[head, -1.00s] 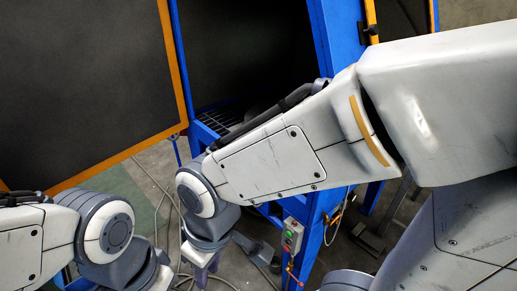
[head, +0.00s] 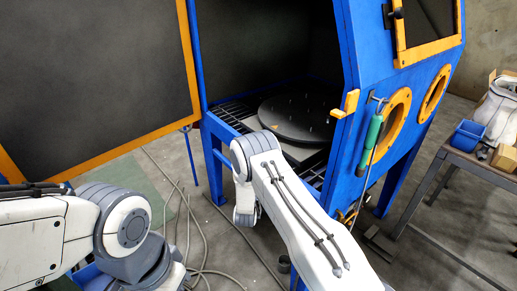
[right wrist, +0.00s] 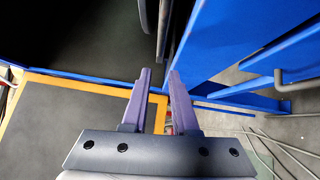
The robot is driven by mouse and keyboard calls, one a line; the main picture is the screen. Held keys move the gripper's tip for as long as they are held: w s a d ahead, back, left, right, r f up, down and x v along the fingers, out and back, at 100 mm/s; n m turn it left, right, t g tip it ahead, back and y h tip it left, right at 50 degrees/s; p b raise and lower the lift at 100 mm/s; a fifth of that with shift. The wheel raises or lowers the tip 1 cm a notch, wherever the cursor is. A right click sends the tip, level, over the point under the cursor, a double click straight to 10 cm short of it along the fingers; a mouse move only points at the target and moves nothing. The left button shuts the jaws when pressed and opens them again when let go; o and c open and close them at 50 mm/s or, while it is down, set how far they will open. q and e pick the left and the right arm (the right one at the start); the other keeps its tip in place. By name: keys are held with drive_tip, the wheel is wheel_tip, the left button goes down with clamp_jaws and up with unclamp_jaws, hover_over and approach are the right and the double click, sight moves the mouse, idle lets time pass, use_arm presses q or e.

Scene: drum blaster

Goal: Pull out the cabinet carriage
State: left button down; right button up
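The blue cabinet (head: 352,75) stands with its front opening uncovered. Its dark door (head: 85,75) with an orange edge is swung out to the left. Inside, a round black turntable (head: 297,118) sits on what looks like the carriage, partly behind my right arm. My right gripper (right wrist: 159,72) is open in the right wrist view, with nothing between its fingers, pointing toward the cabinet opening; contact with the carriage does not show. In the head view it is hidden behind my right wrist. My left arm is at lower left, its gripper out of view.
A green-handled tool (head: 371,132) hangs on the cabinet's right side near orange-rimmed ports (head: 395,115). A side table (head: 470,160) with a blue bin (head: 467,137) stands at right. Cables (head: 205,235) lie on the floor before the cabinet.

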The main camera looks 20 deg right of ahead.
drive_tip(key=shift+h, duration=0.6)
drive_tip(key=x, duration=0.3)
drive_tip(key=d+x, duration=0.1)
drive_tip(key=x, duration=0.6)
drive_tip(key=shift+s+d+f, duration=0.2)
drive_tip(key=shift+s+d, duration=0.05)
drive_tip(key=shift+d, duration=0.05)
clamp_jaws()
drive_tip(key=shift+f, duration=0.1)
idle(0.4)
